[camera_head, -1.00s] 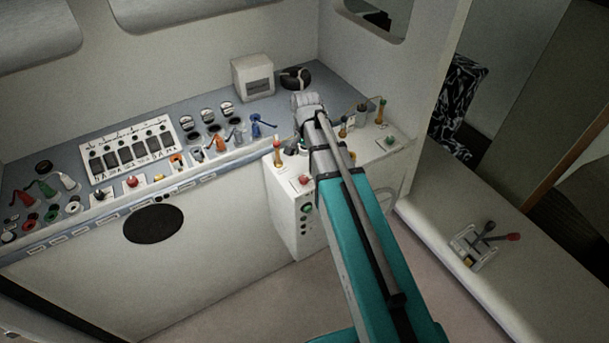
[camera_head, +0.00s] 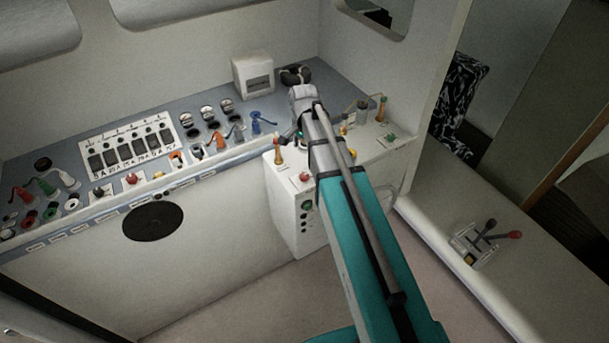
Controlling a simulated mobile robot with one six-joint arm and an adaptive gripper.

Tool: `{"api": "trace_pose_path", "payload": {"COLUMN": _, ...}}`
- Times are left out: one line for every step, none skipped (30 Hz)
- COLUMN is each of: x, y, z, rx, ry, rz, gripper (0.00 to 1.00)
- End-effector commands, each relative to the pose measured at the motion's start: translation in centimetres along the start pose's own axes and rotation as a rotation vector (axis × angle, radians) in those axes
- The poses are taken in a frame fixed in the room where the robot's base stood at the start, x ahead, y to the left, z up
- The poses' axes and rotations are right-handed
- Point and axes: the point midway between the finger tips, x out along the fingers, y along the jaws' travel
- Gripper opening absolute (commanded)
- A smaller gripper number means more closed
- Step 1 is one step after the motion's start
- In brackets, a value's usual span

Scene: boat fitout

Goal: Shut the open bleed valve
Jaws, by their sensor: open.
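I cannot tell for sure which fitting is the bleed valve or whether one stands open. A row of coloured lever fittings lies on the grey-blue console: a red lever (camera_head: 23,194), a green lever (camera_head: 46,187), an orange lever (camera_head: 221,139) and a blue lever (camera_head: 262,122). My gripper (camera_head: 292,135) shows only as a small dark part left of my arm's end, just above the cabinet's back left corner. It looks empty; my arm hides most of it.
A white switch panel (camera_head: 131,146) and several round gauges are left of my arm. A white box (camera_head: 253,76) and a black round object (camera_head: 295,75) stand at the back. A throttle lever unit (camera_head: 478,242) sits on the right ledge. The floor (camera_head: 300,300) in front is clear.

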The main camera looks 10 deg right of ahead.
Motion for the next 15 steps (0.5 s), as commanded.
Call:
{"api": "trace_pose_path", "payload": {"x": 0.6, "y": 0.0, "z": 0.0, "rx": 0.000, "ry": 0.000, "rz": 0.000, "gripper": 0.76}}
{"api": "trace_pose_path", "payload": {"x": 0.8, "y": 0.0, "z": 0.0, "rx": 0.000, "ry": 0.000, "rz": 0.000, "gripper": 0.76}}
{"api": "trace_pose_path", "payload": {"x": 1.0, "y": 0.0, "z": 0.0, "rx": 0.000, "ry": 0.000, "rz": 0.000, "gripper": 0.76}}
{"api": "trace_pose_path", "payload": {"x": 1.3, "y": 0.0, "z": 0.0, "rx": 0.000, "ry": 0.000, "rz": 0.000, "gripper": 0.76}}
{"api": "trace_pose_path", "payload": {"x": 1.5, "y": 0.0, "z": 0.0, "rx": 0.000, "ry": 0.000, "rz": 0.000, "gripper": 0.76}}
{"api": "trace_pose_path", "payload": {"x": 1.8, "y": 0.0, "z": 0.0, "rx": 0.000, "ry": 0.000, "rz": 0.000, "gripper": 0.76}}
{"api": "trace_pose_path", "payload": {"x": 2.0, "y": 0.0, "z": 0.0, "rx": 0.000, "ry": 0.000, "rz": 0.000, "gripper": 0.76}}
{"api": "trace_pose_path", "payload": {"x": 2.2, "y": 0.0, "z": 0.0, "rx": 0.000, "ry": 0.000, "rz": 0.000, "gripper": 0.76}}
{"api": "trace_pose_path", "payload": {"x": 2.6, "y": 0.0, "z": 0.0, "rx": 0.000, "ry": 0.000, "rz": 0.000, "gripper": 0.76}}
{"api": "trace_pose_path", "payload": {"x": 2.8, "y": 0.0, "z": 0.0, "rx": 0.000, "ry": 0.000, "rz": 0.000, "gripper": 0.76}}
{"api": "trace_pose_path", "payload": {"x": 3.0, "y": 0.0, "z": 0.0, "rx": 0.000, "ry": 0.000, "rz": 0.000, "gripper": 0.76}}
{"api": "trace_pose_path", "payload": {"x": 3.3, "y": 0.0, "z": 0.0, "rx": 0.000, "ry": 0.000, "rz": 0.000, "gripper": 0.76}}
{"api": "trace_pose_path", "payload": {"x": 3.5, "y": 0.0, "z": 0.0, "rx": 0.000, "ry": 0.000, "rz": 0.000, "gripper": 0.76}}
{"api": "trace_pose_path", "payload": {"x": 3.8, "y": 0.0, "z": 0.0, "rx": 0.000, "ry": 0.000, "rz": 0.000, "gripper": 0.76}}
{"api": "trace_pose_path", "payload": {"x": 4.1, "y": 0.0, "z": 0.0, "rx": 0.000, "ry": 0.000, "rz": 0.000, "gripper": 0.76}}
